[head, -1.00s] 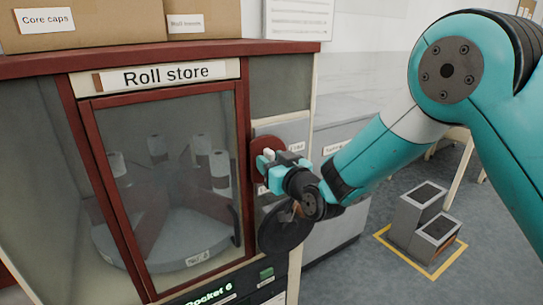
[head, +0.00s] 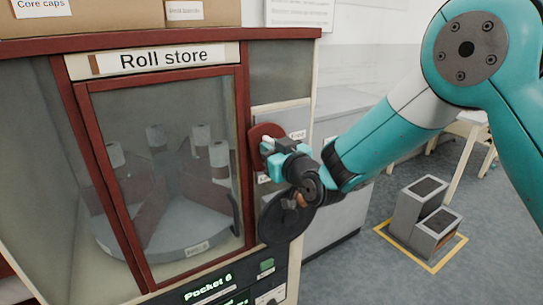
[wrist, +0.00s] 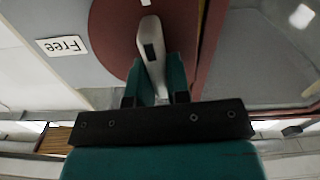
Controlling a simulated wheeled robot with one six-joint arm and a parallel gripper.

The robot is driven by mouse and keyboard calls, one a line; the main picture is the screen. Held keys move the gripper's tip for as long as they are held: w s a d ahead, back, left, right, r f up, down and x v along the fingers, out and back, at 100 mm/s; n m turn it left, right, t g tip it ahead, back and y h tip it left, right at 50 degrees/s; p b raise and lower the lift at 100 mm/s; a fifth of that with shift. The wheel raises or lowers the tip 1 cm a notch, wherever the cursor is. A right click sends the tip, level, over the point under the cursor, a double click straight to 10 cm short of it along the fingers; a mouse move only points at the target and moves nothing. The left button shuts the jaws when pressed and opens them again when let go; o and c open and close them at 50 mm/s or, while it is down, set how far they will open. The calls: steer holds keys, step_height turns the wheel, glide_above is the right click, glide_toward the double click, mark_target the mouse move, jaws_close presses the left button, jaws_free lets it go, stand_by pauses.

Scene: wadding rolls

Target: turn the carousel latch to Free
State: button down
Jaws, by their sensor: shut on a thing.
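The carousel latch is a dark red disc (head: 256,134) with a pale lever (head: 267,145), on the grey panel right of the roll store's door. In the wrist view the lever (wrist: 150,32) runs lengthwise between my fingers, over the red disc (wrist: 112,35). My gripper (head: 276,157) is shut on the lever; its teal fingers also show in the wrist view (wrist: 155,78). The Free label (wrist: 62,46) is left of the disc there and to its right in the head view (head: 297,135). A lower label is partly hidden by my gripper.
The roll store's glazed door (head: 165,170) is shut, with pale rolls (head: 157,136) on a carousel (head: 165,240) behind it. A black round knob or wheel (head: 277,222) sits just below my gripper. A grey stepped block (head: 418,215) stands on the floor at right.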

steer(key=n+b, duration=0.1)
steer(key=b, duration=0.1)
steer(key=n+b, duration=0.2)
steer(key=b, duration=0.1)
steer(key=shift+s+a+f+b, duration=0.1)
steer(key=shift+a+f+b, duration=0.05)
steer(key=shift+f+b, duration=0.2)
steer(key=n+b, duration=0.5)
steer(key=b, duration=0.2)
steer(key=shift+s+a+f+n, duration=0.1)
steer(key=shift+s+a+n, duration=0.05)
steer(key=shift+n, duration=0.25)
steer(key=shift+a+f+n+b, duration=0.1)
steer(key=shift+n+b, duration=1.75)
steer(key=shift+n, duration=0.05)
steer(key=shift+a+f+n+b, duration=0.1)
steer(key=shift+n+b, duration=1.7)
steer(key=shift+n, duration=0.1)
steer(key=shift+r, duration=0.1)
steer(key=c, duration=1.1)
jaws_free()
steer(key=shift+s+d, duration=0.1)
